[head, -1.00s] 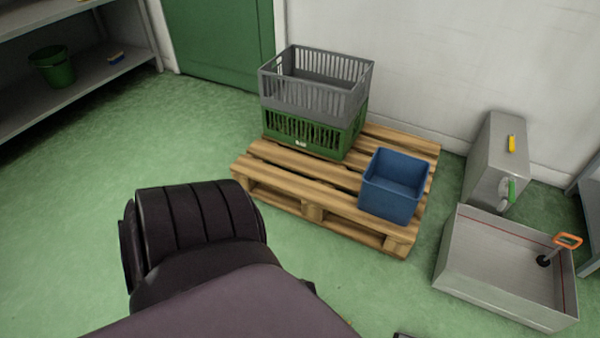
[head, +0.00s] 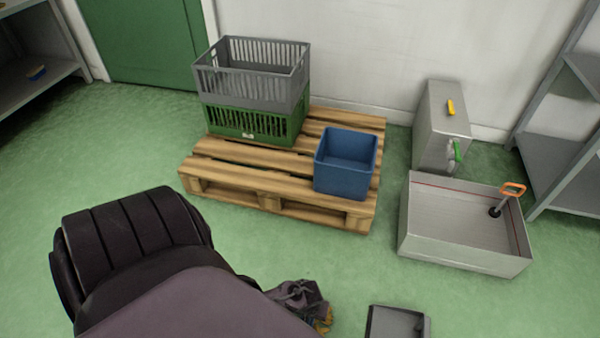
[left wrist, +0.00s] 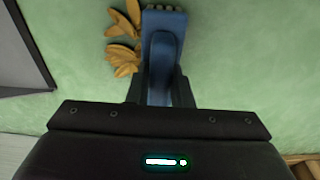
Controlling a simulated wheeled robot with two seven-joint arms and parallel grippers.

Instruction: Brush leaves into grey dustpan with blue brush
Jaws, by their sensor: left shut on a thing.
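In the left wrist view, the blue brush (left wrist: 165,50) is held between the fingers of my left gripper (left wrist: 160,90), which is shut on its handle. The brush head is low over the green floor, beside several yellow-brown leaves (left wrist: 124,45); I cannot tell if it touches them. The leaves show partly in the head view (head: 326,320), by my left gripper (head: 300,297). The grey dustpan (head: 397,325) lies on the floor to their right, cut by the bottom edge; part of it shows in the left wrist view (left wrist: 20,55). My right gripper is not in view.
A wooden pallet (head: 225,172) bears a grey crate (head: 260,85) on a green crate (head: 245,124), and a blue bin (head: 343,176). A grey metal tray (head: 455,257) with an orange-handled tool (head: 512,190) stands at right. Open green floor lies between.

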